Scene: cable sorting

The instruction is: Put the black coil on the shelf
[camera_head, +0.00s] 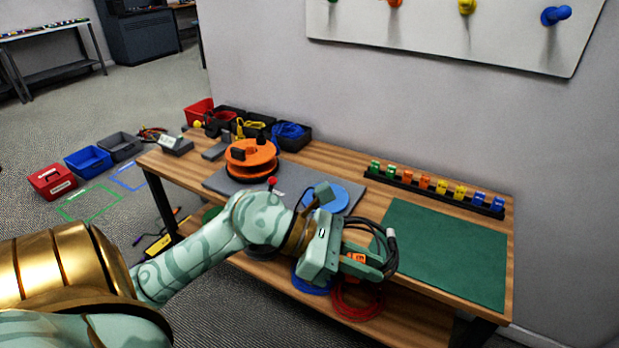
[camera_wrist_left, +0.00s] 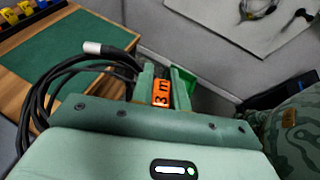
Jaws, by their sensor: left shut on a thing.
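My left gripper (camera_head: 368,262) is shut on the black coil (camera_head: 385,246), over the front part of the table. An orange tag marked "3 m" (camera_wrist_left: 161,93) sits between the fingers in the left wrist view. In that view the black coil (camera_wrist_left: 62,84) hangs out to the left of my left gripper (camera_wrist_left: 162,88), with a silver connector end on it. The shelf (camera_head: 405,318) is the lower wooden board under the table; a red coil (camera_head: 352,306) and a blue coil (camera_head: 310,284) lie on it. My left forearm hides part of the shelf. My right gripper is not in view.
The tabletop carries a green mat (camera_head: 445,252), a rack of coloured clips (camera_head: 440,190), an orange reel (camera_head: 251,160) and a blue disc (camera_head: 335,199). Bins stand at the table's far end. Red, blue and grey boxes (camera_head: 90,161) stand on the floor at left.

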